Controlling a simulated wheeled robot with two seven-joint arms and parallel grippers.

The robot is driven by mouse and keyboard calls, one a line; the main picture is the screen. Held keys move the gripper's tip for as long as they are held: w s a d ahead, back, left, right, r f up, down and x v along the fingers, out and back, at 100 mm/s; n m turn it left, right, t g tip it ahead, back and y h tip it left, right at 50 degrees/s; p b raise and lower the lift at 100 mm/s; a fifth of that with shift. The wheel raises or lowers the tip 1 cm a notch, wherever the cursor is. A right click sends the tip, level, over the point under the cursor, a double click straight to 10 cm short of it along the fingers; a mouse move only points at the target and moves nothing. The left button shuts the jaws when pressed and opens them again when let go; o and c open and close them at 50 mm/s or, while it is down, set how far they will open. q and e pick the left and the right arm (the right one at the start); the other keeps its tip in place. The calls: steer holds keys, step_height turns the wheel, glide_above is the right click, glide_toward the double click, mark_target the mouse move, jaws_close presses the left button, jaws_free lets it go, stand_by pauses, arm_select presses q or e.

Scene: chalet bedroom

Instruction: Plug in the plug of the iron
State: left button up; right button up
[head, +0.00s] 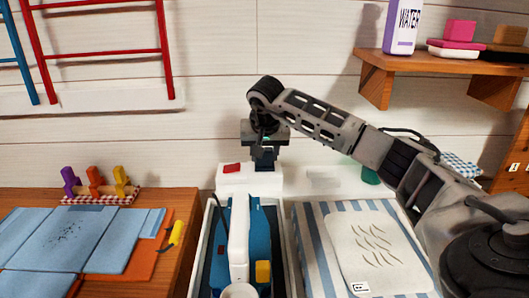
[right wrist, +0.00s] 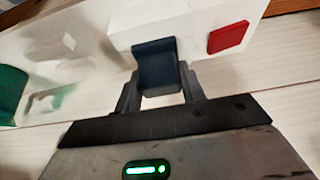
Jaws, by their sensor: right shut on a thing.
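My right gripper (head: 264,160) points down at the white socket block (head: 248,178), which has a red switch (head: 232,168). It is shut on a dark blue plug (right wrist: 157,66). In the right wrist view the plug sits between the fingers, its far end against the white block (right wrist: 195,30) beside the red switch (right wrist: 229,37). Whether its pins are inside is hidden. The blue and white iron (head: 239,240) lies in a white-rimmed tray (head: 284,262) in front of the block. A thin dark cord (head: 217,203) shows beside the iron. My left gripper is not in view.
A striped board (head: 308,240) with a white cloth (head: 372,248) is right of the tray. A wooden table (head: 182,206) at left bears blue cloths and coloured pegs (head: 95,180). A green thing (head: 370,176) stands behind the board.

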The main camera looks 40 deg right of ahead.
steer(key=shift+f, duration=0.2)
steer(key=o, duration=1.1)
steer(key=v, duration=1.6)
steer(key=shift+a+f+p, duration=0.1)
steer(key=shift+p, duration=0.2)
steer(key=shift+s+f, duration=0.1)
